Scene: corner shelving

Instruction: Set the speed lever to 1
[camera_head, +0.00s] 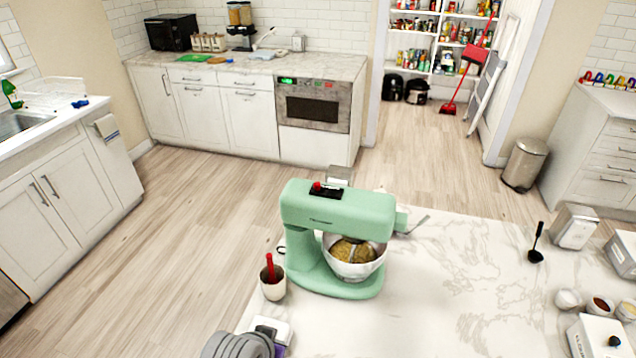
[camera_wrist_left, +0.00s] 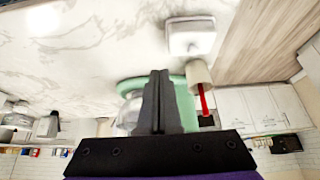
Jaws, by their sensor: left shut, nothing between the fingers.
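The mint-green stand mixer (camera_head: 335,209) stands on the marble counter, its metal bowl (camera_head: 353,266) holding a yellowish mix. A red knob (camera_head: 317,186) sits on a black plate on top of the mixer head and looks like the speed lever; its marks are too small to read. In the left wrist view, my left gripper (camera_wrist_left: 160,76) is shut and empty. The green mixer (camera_wrist_left: 186,105) shows partly behind its fingers, apart as far as I can tell; the lever is not visible there. My right gripper is not in view.
A cup (camera_head: 272,288) with a red-handled utensil (camera_head: 270,266) stands left of the mixer. A white box-like object (camera_wrist_left: 190,38) lies near the cup. A black ladle (camera_head: 536,250) and small bowls are at the right.

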